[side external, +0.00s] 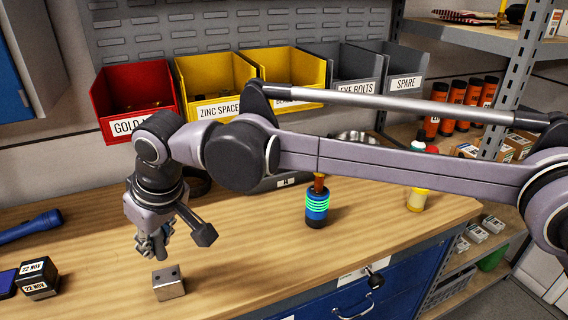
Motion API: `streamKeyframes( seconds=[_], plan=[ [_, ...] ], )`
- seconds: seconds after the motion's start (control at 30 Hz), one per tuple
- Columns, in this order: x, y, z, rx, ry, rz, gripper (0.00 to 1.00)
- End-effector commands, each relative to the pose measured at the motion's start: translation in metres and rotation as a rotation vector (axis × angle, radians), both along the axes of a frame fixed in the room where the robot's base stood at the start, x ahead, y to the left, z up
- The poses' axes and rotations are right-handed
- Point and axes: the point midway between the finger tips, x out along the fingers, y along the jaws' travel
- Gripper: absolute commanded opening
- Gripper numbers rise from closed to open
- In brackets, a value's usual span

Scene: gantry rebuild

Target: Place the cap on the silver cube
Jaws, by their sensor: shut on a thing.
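The silver cube (168,284) stands on the wooden bench near its front edge at lower left, with dark holes visible on its top and front. My gripper (156,254) points down just above the cube and slightly to its left in the picture. Its fingers are shut on a small grey piece, which I take to be the cap (158,241). The fingers hide most of it, so its shape is hard to make out. A narrow gap appears between the fingertips and the cube's top, though depth is hard to judge from this side.
Black boxes (37,279) and a blue flashlight (30,227) lie at left. A blue bottle with green rings (317,207) and a small yellow bottle (417,199) stand to the right. Labelled bins (214,84) line the back. The bench around the cube is clear.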

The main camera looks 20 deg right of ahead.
Motion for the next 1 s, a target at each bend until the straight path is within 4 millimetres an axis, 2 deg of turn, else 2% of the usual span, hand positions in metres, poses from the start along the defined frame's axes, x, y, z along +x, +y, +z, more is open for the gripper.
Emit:
streamKeyframes(
  seconds=[0.17,0.43,0.87,0.9,0.97,1.0],
  plan=[
    [-0.002,0.006,-0.009,-0.001,-0.001,0.0,0.0],
    [-0.001,0.006,-0.041,0.0,0.0,0.0,0.0],
    [-0.002,0.005,-0.047,0.0,0.0,0.0,0.0],
    [-0.002,0.005,-0.047,0.0,0.0,0.0,0.26],
    [-0.002,0.005,-0.047,0.0,0.0,0.0,0.44],
    [-0.002,0.005,-0.047,0.0,0.0,0.0,0.48]
  ],
)
